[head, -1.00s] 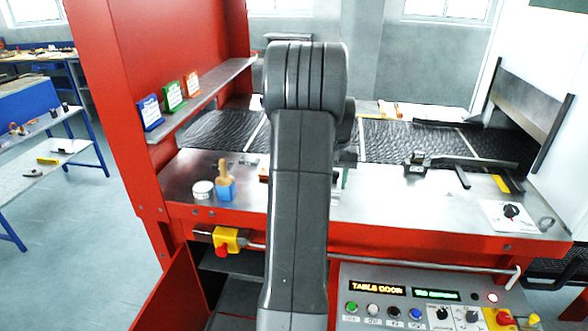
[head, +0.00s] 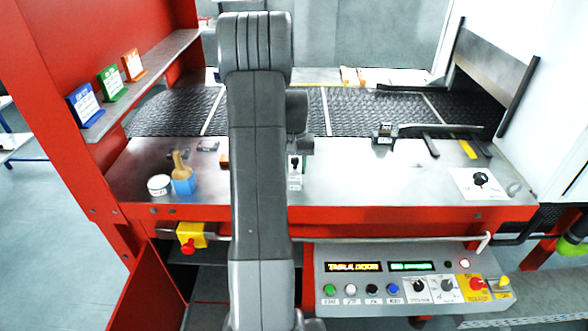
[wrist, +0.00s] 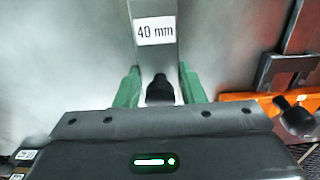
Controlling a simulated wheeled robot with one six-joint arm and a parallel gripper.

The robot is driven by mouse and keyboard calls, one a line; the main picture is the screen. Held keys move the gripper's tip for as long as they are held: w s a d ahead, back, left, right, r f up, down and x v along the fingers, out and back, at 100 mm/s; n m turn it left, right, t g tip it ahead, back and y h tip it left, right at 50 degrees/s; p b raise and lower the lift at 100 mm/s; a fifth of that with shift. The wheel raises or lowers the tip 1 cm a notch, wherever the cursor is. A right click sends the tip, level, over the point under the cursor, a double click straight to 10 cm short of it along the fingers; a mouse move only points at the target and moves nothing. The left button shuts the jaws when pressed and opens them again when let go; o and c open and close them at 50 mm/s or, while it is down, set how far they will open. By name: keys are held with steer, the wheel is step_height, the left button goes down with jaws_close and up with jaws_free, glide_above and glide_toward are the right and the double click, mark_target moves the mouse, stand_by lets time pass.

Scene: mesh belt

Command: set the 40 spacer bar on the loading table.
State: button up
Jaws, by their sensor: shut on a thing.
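The 40 spacer bar is a grey metal bar with a white "40 mm" label (wrist: 155,31) and a black knob (wrist: 160,90) in the wrist view. My gripper (wrist: 160,88) has its green fingers shut on the bar at the knob. In the head view my gripper (head: 297,163) and the bar's pale labelled end (head: 294,184) show just right of my arm, over the steel loading table (head: 360,185). My arm hides part of them. I cannot tell whether the bar touches the table.
A blue brush pot (head: 183,186) and a white tin (head: 159,185) stand at the table's left. A black clamp (head: 384,134) and a dial plate (head: 480,183) are on the right. The mesh belt (head: 360,112) lies behind. The table's middle right is clear.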

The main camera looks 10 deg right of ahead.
steer(key=shift+f, duration=1)
steer(key=o, duration=0.7)
steer(key=shift+f, duration=0.2)
steer(key=o, duration=0.4)
steer(key=shift+r, duration=0.15)
